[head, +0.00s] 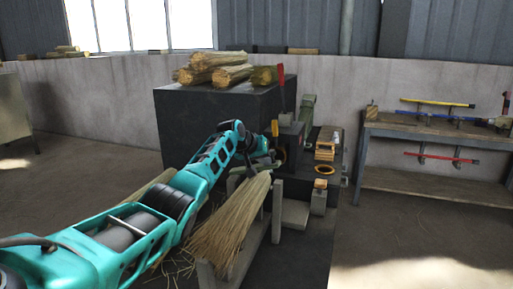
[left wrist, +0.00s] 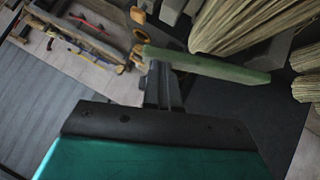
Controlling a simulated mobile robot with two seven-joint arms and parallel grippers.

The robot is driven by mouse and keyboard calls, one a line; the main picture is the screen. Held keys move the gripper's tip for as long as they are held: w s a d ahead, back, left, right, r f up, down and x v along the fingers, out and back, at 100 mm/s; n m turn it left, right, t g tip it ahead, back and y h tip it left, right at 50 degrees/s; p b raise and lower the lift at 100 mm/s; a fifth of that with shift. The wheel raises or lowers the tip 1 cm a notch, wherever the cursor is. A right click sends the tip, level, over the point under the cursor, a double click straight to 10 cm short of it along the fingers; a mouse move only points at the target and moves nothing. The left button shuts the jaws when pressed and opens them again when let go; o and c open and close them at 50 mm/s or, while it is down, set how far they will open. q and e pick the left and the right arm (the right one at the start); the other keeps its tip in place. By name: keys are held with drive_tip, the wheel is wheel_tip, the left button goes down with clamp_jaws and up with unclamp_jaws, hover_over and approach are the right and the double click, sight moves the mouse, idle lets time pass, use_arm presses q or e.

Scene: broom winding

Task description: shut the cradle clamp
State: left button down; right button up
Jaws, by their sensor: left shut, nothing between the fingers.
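My left gripper (left wrist: 160,80) is shut and empty in the left wrist view. A pale green bar (left wrist: 215,65), which looks like the clamp's arm, lies across just beyond its fingertips; I cannot tell whether they touch. In the head view my left arm reaches in to the bench, and the gripper is small and partly hidden by the wrist. A straw broom head (head: 232,222) hangs below it, and its bristles (left wrist: 245,22) show beyond the bar in the wrist view. The rest of the clamp is hard to make out. My right gripper is not in view.
A dark block (head: 205,115) carrying several straw bundles (head: 215,70) stands behind the arm. A red-handled lever (head: 281,76) rises beside it. Orange rings (head: 323,170) lie to the right. A workbench (head: 430,130) with coloured tools stands at the right, with open floor in front.

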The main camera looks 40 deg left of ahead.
use_arm(q)
drive_tip(key=d+v, duration=0.1)
drive_tip(key=v, duration=0.7)
drive_tip(key=shift+w+d+r, duration=0.15)
drive_tip(key=shift+d+r, duration=0.1)
drive_tip(key=shift+d, duration=0.1)
drive_tip(key=s+d+f+m, duration=0.15)
drive_tip(key=d+f, duration=0.25)
drive_tip(key=f, duration=0.4)
drive_tip(key=s+d+f+m, duration=0.15)
drive_tip(key=d+f, duration=0.25)
drive_tip(key=f, duration=0.4)
drive_tip(key=s+d+f+m, duration=0.1)
drive_tip(key=s+d+f, duration=0.3)
drive_tip(key=s+f, duration=0.1)
drive_tip(key=s+d+f+m, duration=0.1)
drive_tip(key=s+d+f, duration=0.4)
drive_tip(key=s+f, duration=0.1)
drive_tip(key=s+d+f+m+h, duration=0.1)
drive_tip(key=s+d+f, duration=0.4)
drive_tip(key=s, duration=0.3)
drive_tip(key=shift+s+d+f+m, duration=0.1)
drive_tip(key=shift+s+f+m, duration=0.05)
drive_tip(key=shift+f+m, duration=0.15)
drive_tip(key=s+d+m+t, duration=0.1)
drive_tip(key=s+d, duration=0.4)
drive_tip(key=s, duration=0.6)
drive_tip(key=shift+s+d+h, duration=0.2)
drive_tip(key=shift+d+h, duration=0.1)
drive_tip(key=shift+d, duration=0.05)
